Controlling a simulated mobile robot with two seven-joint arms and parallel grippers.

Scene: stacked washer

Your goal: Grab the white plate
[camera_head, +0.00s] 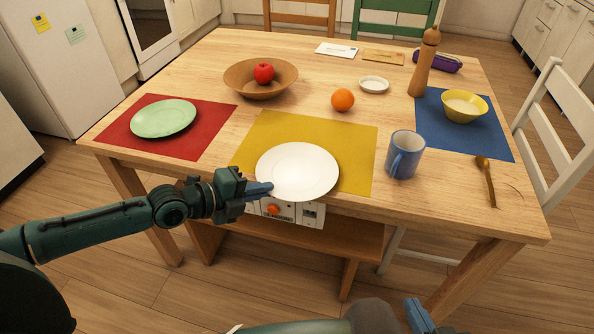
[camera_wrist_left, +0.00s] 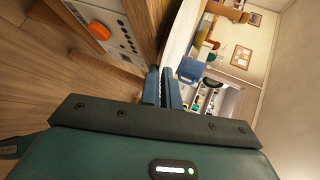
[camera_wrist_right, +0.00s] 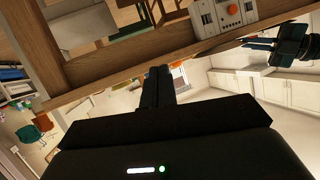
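The white plate (camera_head: 297,170) lies at the front of the yellow mat, its near rim by the table's front edge. My left gripper (camera_head: 265,188) reaches its left rim from the front left. In the left wrist view the plate (camera_wrist_left: 181,35) shows nearly edge-on, and its rim runs down between the close-set fingers (camera_wrist_left: 161,78), which look shut on it. My right gripper (camera_head: 418,314) is low at the bottom, away from the table. Its fingers (camera_wrist_right: 158,80) are together and empty in the right wrist view.
The yellow mat (camera_head: 355,178) lies under the plate. A blue mug (camera_head: 404,157) stands to the right and an orange (camera_head: 342,99) behind. A green plate (camera_head: 163,118) is at left. A control panel with an orange button (camera_head: 273,210) is under the table's front edge.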

